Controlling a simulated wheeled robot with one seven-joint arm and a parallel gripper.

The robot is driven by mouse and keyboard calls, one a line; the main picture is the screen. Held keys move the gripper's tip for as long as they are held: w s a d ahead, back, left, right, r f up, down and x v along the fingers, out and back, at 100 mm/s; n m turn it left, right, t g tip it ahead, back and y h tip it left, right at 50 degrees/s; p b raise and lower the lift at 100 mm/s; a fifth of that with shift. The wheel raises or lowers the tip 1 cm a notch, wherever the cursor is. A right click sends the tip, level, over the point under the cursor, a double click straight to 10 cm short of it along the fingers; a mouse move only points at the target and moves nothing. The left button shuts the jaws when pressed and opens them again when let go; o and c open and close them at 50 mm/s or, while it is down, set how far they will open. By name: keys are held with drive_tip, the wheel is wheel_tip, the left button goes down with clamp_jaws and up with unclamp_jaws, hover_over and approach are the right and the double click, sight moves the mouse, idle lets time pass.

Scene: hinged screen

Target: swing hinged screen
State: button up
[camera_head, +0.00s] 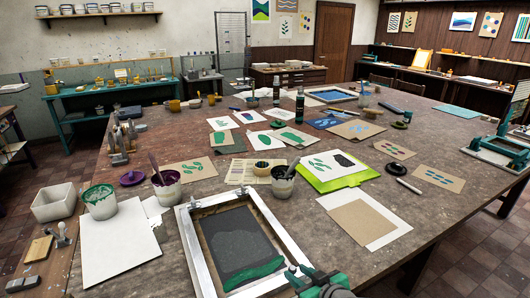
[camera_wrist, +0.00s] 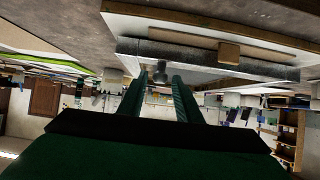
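The hinged screen (camera_head: 186,240) is a silver frame around dark grey mesh, with a band of green ink along its near end. It lies low over the table at the front middle; I cannot tell if it is fully flat. My gripper (camera_head: 298,274), teal green, is at the frame's near right corner in the head view. In the wrist view, which looks upside down, my gripper's two fingers (camera_wrist: 161,82) are apart, pointing at the silver frame edge (camera_wrist: 215,66). A small grey knob (camera_wrist: 161,72) shows between the fingertips; contact cannot be told.
The wooden table (camera_head: 300,240) is crowded. A white sheet (camera_head: 120,248) and ink pots (camera_head: 100,202) lie left of the screen. A tan card on white paper (camera_head: 363,222) lies to the right, with a green clipboard (camera_head: 335,178) behind. The table's right front is bare.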

drive_tip(key=shift+w+a+f, duration=0.35)
drive_tip(key=shift+w+f, duration=0.05)
drive_tip(key=shift+w, duration=0.05)
drive_tip(key=c, duration=0.6)
drive_tip(key=shift+w+a+r, duration=0.3)
drive_tip(key=shift+w+r, duration=0.2)
drive_tip(key=shift+r, duration=1.85)
drive_tip(key=shift+w+a+r, duration=0.25)
drive_tip(key=shift+w+r, duration=0.3)
drive_tip(key=shift+r, duration=1.75)
drive_tip(key=shift+w+a+r, duration=0.3)
drive_tip(key=shift+w+r, duration=0.2)
drive_tip(key=shift+r, duration=1.85)
clamp_jaws()
drive_tip(key=w+a+r, duration=0.2)
drive_tip(key=w+r, duration=0.2)
drive_tip(key=r, duration=0.9)
drive_tip(key=shift+a+r, duration=0.15)
drive_tip(key=shift+r, duration=0.15)
